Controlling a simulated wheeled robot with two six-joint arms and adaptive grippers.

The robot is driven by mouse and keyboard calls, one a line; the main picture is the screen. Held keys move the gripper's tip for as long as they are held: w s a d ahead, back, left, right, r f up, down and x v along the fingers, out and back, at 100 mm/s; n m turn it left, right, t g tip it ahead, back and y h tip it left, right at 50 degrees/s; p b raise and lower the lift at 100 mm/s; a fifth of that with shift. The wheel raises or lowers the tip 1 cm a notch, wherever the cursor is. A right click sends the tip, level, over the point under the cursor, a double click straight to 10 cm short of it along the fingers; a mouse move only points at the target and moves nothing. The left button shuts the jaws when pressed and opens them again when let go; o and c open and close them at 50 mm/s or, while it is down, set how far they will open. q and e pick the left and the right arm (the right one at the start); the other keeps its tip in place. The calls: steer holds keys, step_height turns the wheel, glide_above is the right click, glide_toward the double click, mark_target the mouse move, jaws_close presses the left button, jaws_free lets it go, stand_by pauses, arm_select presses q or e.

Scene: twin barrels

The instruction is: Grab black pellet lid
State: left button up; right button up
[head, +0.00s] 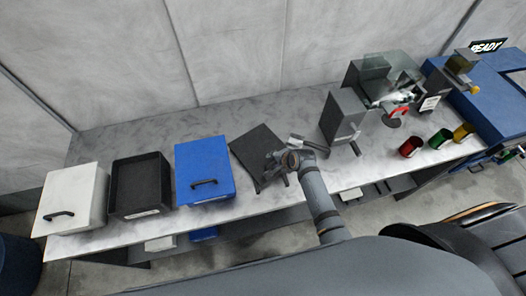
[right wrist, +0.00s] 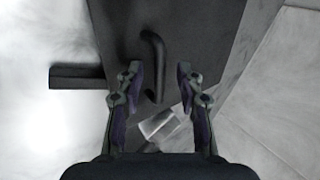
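The black pellet lid (head: 256,143) lies on the table between the blue bin and a metal scoop, turned at an angle. My right gripper (head: 273,168) is over its near right part and hides its handle in the head view. In the right wrist view the lid (right wrist: 190,30) fills the upper middle, and its black bar handle (right wrist: 153,65) lies between the two fingertips of the gripper (right wrist: 159,82). The fingers are apart, with gaps to the handle on both sides. Whether the fingertips reach down to handle height, I cannot tell. My left gripper is not in view.
A black bin (head: 141,185) without a lid stands between a lidded white bin (head: 75,192) and the lidded blue bin (head: 205,163). The metal scoop (head: 312,143) lies close to the right gripper. A grey box (head: 343,118), a machine and coloured cups stand further right.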

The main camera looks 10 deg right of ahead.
steer(key=c, duration=0.7)
jaws_close()
steer(key=shift+r+b, duration=0.35)
steer(key=shift+r, duration=0.1)
steer(key=r, duration=0.1)
steer(key=r+b, duration=0.1)
steer(key=shift+s+d+r, duration=0.1)
steer(key=shift+s+r, duration=0.15)
steer(key=shift+r, duration=0.05)
steer(key=s+d+r+b, duration=0.3)
steer(key=s+r, duration=0.6)
steer(key=s, duration=0.4)
steer(key=shift+d+r, duration=0.15)
steer(key=shift+r, duration=0.15)
